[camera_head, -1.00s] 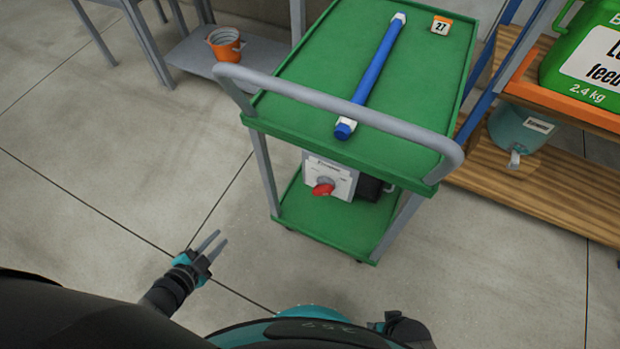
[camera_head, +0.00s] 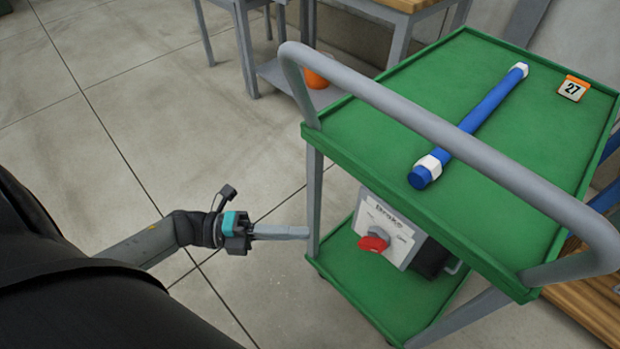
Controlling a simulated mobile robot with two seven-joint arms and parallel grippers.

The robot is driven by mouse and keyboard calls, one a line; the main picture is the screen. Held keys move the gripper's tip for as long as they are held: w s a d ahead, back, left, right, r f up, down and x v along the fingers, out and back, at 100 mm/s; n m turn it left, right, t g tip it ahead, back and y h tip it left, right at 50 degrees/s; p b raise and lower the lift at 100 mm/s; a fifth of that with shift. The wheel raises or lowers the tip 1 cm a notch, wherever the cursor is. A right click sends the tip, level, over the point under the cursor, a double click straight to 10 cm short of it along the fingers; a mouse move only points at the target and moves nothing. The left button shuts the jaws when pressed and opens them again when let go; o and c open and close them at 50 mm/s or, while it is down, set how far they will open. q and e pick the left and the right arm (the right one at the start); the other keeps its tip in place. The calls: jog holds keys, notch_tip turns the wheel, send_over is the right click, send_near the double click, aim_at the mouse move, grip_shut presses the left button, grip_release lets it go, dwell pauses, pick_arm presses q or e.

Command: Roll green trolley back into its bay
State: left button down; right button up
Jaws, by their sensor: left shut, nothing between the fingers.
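The green trolley (camera_head: 390,116) stands at the right, with a grey push handle (camera_head: 425,122) along its near side. A blue tube with white end collars (camera_head: 480,115) lies on its top deck. A brake box (camera_head: 388,228) with a red knob (camera_head: 374,240) sits between the decks, its face towards me. My left gripper (camera_head: 306,232) is shut and empty, just left of the trolley's near-left leg in the picture; I cannot tell whether it touches. My right gripper is not in view.
An orange bucket (camera_head: 318,76) sits on a low shelf behind the trolley, by a wooden-topped table (camera_head: 408,4). A wooden shelf (camera_head: 590,300) is close at the right. The floor (camera_head: 110,130) at left is clear.

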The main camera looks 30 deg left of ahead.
pick_arm(q)
jog(key=b, duration=0.1)
send_near(376, 220)
jog(key=s+d, duration=0.1)
jog(key=d, duration=0.3)
jog(key=shift+w+d+b, duration=0.3)
jog(key=shift+w+b, duration=0.1)
jog(key=shift+w, duration=0.5)
jog(key=shift+w+d+b, duration=0.35)
jog(key=shift+w, duration=0.6)
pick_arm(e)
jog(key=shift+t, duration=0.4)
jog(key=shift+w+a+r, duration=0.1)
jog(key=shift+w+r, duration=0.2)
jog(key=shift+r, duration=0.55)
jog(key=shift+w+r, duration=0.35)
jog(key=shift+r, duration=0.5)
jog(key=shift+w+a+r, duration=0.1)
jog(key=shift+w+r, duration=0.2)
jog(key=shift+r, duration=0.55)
